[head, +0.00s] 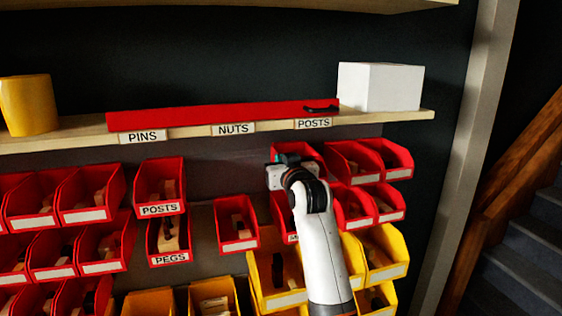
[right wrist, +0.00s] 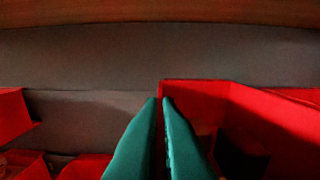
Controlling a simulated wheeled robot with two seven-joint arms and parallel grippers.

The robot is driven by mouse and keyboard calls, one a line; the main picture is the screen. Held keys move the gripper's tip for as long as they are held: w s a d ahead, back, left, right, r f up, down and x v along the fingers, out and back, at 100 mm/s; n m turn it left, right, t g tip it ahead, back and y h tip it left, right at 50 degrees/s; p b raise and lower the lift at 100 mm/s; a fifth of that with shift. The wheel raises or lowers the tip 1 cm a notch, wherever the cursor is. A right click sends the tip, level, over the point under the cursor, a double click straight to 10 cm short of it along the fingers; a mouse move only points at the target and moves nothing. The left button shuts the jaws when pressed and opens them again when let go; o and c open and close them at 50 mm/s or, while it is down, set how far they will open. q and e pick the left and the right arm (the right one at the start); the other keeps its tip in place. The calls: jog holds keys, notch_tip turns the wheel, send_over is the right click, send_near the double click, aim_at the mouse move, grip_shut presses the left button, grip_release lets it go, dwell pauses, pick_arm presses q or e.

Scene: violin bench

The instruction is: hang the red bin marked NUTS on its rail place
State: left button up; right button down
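My right gripper (head: 290,160) is at the upper row of bins, in front of a red bin (head: 312,154) under the shelf label POSTS. In the right wrist view its teal fingers (right wrist: 160,105) are close together, with the left wall of a red bin (right wrist: 196,92) between them. No lettering shows on this bin; my gripper and arm cover its front. Just below, another red bin (head: 283,212) has a mostly covered label whose lettering I cannot read. Under the shelf label NUTS (head: 233,128) the wall (head: 232,168) is bare. My left gripper is out of view.
A bin marked POSTS (head: 160,175) hangs at left, above one marked PEGS (head: 170,257). Red bins (head: 388,153) stand close on the right, yellow bins (head: 270,295) below. The shelf (head: 60,138) above carries a long red strip (head: 215,115) and a white box (head: 380,87).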

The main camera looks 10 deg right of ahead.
jog(key=shift+s, duration=0.8)
dwell(0.5)
jog(key=s, duration=1.7)
jog(key=shift+d, duration=0.3)
dwell(1.0)
jog(key=shift+w, duration=0.1)
